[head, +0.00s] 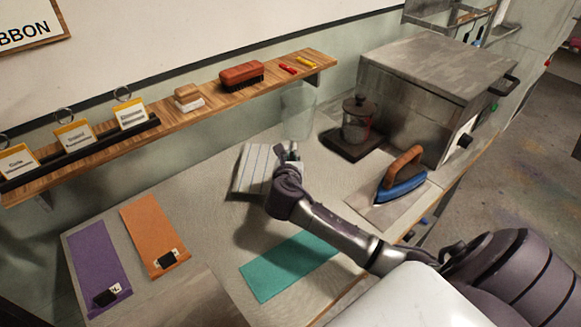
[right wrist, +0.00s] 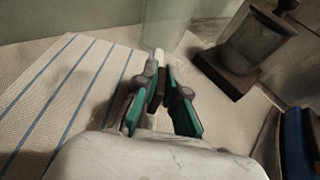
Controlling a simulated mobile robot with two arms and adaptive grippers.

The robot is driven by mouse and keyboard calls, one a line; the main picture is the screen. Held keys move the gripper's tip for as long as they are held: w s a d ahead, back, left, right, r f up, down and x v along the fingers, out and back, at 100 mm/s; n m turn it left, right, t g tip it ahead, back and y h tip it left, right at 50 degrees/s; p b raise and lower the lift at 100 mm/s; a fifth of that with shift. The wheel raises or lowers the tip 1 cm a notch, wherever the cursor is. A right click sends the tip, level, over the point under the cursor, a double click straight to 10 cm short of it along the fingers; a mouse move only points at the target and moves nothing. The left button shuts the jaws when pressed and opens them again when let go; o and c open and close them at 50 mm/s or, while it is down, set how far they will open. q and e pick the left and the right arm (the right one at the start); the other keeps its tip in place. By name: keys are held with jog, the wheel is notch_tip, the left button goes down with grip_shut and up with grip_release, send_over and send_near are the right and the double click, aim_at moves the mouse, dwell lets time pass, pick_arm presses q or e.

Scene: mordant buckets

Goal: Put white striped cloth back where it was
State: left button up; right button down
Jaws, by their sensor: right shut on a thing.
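The white striped cloth (head: 254,170) has thin blue stripes and is at the back middle of the worktable. It fills the left of the right wrist view (right wrist: 62,85). My right gripper (head: 291,154) is at the cloth's right edge. In the right wrist view its teal-padded fingers (right wrist: 159,92) are shut on that edge. A dark shadow shows below the cloth; I cannot tell how far it is off the table. My left gripper is not in view.
A clear glass (head: 298,112) stands just behind the gripper. A lidded jar (head: 358,120) and a blue iron (head: 402,184) are to the right. Purple (head: 94,258), orange (head: 154,232) and teal (head: 290,264) cloths lie flat in front. A wooden shelf (head: 212,97) runs behind.

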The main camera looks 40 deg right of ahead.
jog(key=shift+w+f, duration=0.15)
jog(key=shift+f, duration=0.15)
notch_tip(320, 180, down, 3)
jog(key=shift+f, duration=0.3)
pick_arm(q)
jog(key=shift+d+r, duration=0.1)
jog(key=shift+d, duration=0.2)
pick_arm(e)
jog(key=c, duration=1.3)
grip_release()
jog(key=shift+f, duration=0.1)
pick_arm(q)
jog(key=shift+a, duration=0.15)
pick_arm(e)
jog(key=shift+o, duration=0.2)
